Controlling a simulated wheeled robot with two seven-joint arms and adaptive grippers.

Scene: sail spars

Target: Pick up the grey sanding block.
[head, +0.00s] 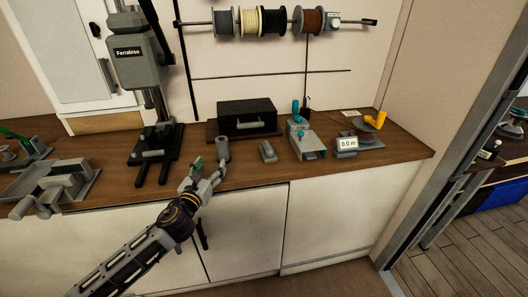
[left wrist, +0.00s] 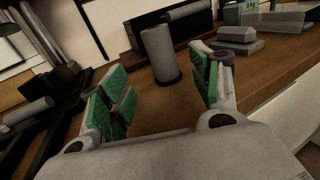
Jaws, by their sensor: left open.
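The grey sanding block (head: 268,151) appears to be the small grey block with a raised top, lying on the wooden worktop (head: 400,157) right of a grey cylinder. It also shows in the left wrist view (left wrist: 236,41), upper right, beyond my right-hand finger. My left gripper (head: 208,171) is open and empty over the worktop's front part, left of the block and apart from it. In the left wrist view the green-padded fingers (left wrist: 160,92) are spread wide with bare worktop between them. My right gripper is not in view.
The upright grey cylinder (head: 222,149) stands just beyond my left gripper; it shows ahead in the left wrist view (left wrist: 160,54). A black case (head: 247,117) stands behind. A drill press (head: 155,143) is at left.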

